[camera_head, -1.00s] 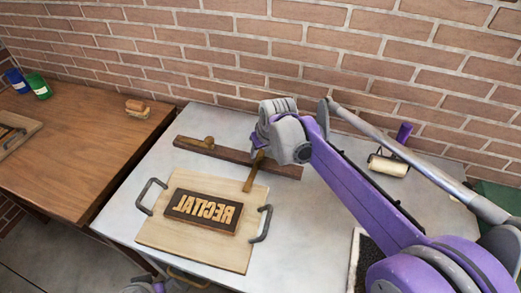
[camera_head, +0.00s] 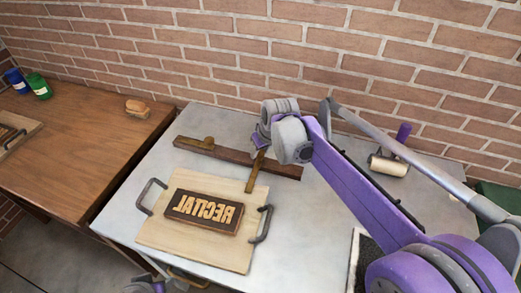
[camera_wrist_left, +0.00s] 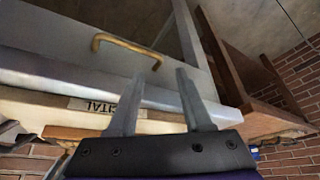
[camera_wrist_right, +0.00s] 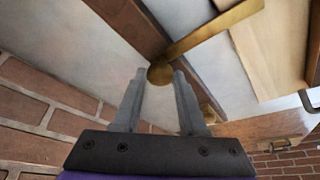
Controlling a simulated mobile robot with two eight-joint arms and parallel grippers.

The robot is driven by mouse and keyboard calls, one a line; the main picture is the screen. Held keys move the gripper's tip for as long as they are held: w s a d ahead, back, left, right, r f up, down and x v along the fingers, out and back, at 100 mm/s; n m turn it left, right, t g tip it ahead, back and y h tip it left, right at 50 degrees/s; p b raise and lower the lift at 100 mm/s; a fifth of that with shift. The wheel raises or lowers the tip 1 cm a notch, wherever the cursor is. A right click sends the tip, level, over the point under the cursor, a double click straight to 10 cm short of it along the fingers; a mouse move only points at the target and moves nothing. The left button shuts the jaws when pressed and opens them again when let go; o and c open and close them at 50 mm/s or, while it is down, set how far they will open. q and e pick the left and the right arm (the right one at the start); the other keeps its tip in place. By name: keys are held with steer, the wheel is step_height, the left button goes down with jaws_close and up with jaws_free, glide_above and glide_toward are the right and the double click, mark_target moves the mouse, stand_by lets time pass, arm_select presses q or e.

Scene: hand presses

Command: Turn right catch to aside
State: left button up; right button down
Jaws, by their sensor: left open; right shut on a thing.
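The right catch (camera_head: 255,176) is a brass bar at the right part of a brown rail (camera_head: 225,154) on the grey table. It points from the rail toward the front, its near end over the board's back edge. My right gripper (camera_head: 261,147) is shut on the catch's knobbed end at the rail. In the right wrist view the knob (camera_wrist_right: 160,74) sits between the fingertips (camera_wrist_right: 158,76), and the bar (camera_wrist_right: 213,32) runs up and right. My left gripper (camera_wrist_left: 158,78) is open and empty, low by the table's front edge, near a brass drawer handle (camera_wrist_left: 128,44).
A wooden board (camera_head: 180,238) with two dark handles holds a dark "RECITAL" block (camera_head: 204,211). The left catch (camera_head: 198,142) lies along the rail. A brick wall (camera_head: 300,60) rises behind; a wooden table (camera_head: 90,150) stands left.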

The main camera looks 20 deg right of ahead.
steer(key=n, duration=0.2)
steer(key=n+y+p, duration=0.1)
steer(key=n, duration=0.1)
steer(key=shift+w+d+n+g+y, duration=0.1)
steer(key=shift+d+n+g+y, duration=0.1)
steer(key=shift+n+g+y, duration=0.15)
steer(key=n+g+y+p, duration=0.1)
steer(key=n, duration=0.2)
steer(key=shift+w+d+n, duration=0.1)
steer(key=shift+n, duration=0.25)
steer(key=n+g+p, duration=0.1)
steer(key=n, duration=0.1)
steer(key=n+g, duration=0.1)
steer(key=n, duration=0.1)
steer(key=shift+w+y+p, duration=0.15)
steer(key=shift+y+p, duration=0.2)
steer(key=shift+p, duration=0.05)
steer(key=shift+w+n+g+p, duration=0.15)
steer(key=shift+n+g+p, duration=0.5)
steer(key=shift+n, duration=1.75)
steer(key=shift+c, duration=2.3)
jaws_free()
steer(key=v, duration=1)
steer(key=shift+r+p, duration=0.3)
steer(key=shift+r, duration=0.1)
